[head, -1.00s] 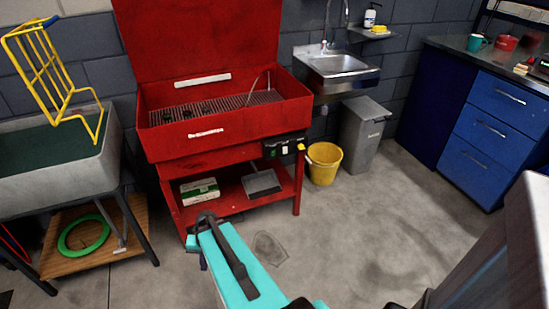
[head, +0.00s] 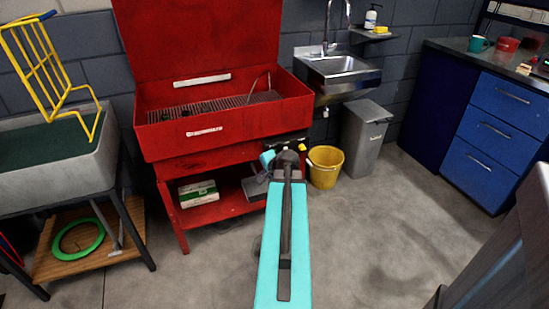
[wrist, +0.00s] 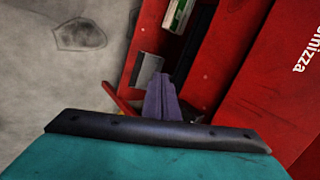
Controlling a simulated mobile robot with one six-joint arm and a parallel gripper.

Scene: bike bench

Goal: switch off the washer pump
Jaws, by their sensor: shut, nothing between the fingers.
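The red parts washer (head: 170,140) stands against the wall with its lid up. The dark control box (head: 292,141) is at the right end of its front. My arm covers most of the box in the head view, so its switch does not show. In the wrist view my gripper (wrist: 160,82) is shut and empty, its purple fingers pointing toward the red washer body (wrist: 240,75). The dark area just behind the fingers is too shadowed to read as a switch. I cannot tell whether the fingers touch anything.
A yellow bucket (head: 325,168) and a grey bin (head: 366,140) stand right of the washer, below the steel sink (head: 342,72). A green-and-white box (head: 198,193) lies on the washer's lower shelf. Blue drawers (head: 497,135) are far right. Floor between is clear.

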